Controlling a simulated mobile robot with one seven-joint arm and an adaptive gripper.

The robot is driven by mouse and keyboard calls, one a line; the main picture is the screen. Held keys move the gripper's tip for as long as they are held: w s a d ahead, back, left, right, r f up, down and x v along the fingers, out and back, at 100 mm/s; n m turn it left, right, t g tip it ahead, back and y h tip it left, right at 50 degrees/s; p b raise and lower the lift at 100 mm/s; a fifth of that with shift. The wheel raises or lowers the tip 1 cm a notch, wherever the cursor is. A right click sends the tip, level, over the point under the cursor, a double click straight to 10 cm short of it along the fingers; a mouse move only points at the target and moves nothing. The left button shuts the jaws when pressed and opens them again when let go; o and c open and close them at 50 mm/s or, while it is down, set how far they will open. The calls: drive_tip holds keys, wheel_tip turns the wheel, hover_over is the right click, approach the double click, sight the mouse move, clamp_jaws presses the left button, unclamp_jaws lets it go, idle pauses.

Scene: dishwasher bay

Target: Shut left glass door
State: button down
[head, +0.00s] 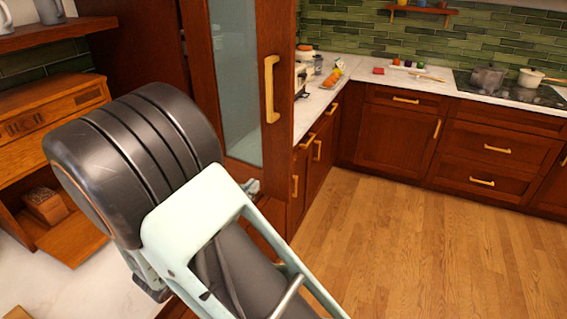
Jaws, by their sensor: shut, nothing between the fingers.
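The glass door (235,72) is a tall reddish-brown wooden frame around a pale glass pane. It stands swung open in the upper middle of the head view, with a brass bar handle (270,90) on its right stile. A dark cabinet opening shows to its left. My arm, with a black rounded joint and a pale green link, fills the lower left and middle and hides the door's lower left part. A small grey part shows past the link at the door's bottom; I cannot tell what it is. I cannot make out my gripper.
A wooden shelf unit (45,125) stands on a white counter at the left. Behind the door, a counter (318,100) holds several food items. Lower cabinets (400,140) run along the back to a cooktop with pots (510,85). The wooden floor (430,240) at the right is clear.

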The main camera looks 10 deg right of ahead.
drive_tip(key=p, duration=0.3)
approach(287, 156)
drive_tip(key=x, duration=0.6)
drive_tip(key=shift+w+d+r, duration=0.15)
drive_tip(key=shift+w+d, duration=0.15)
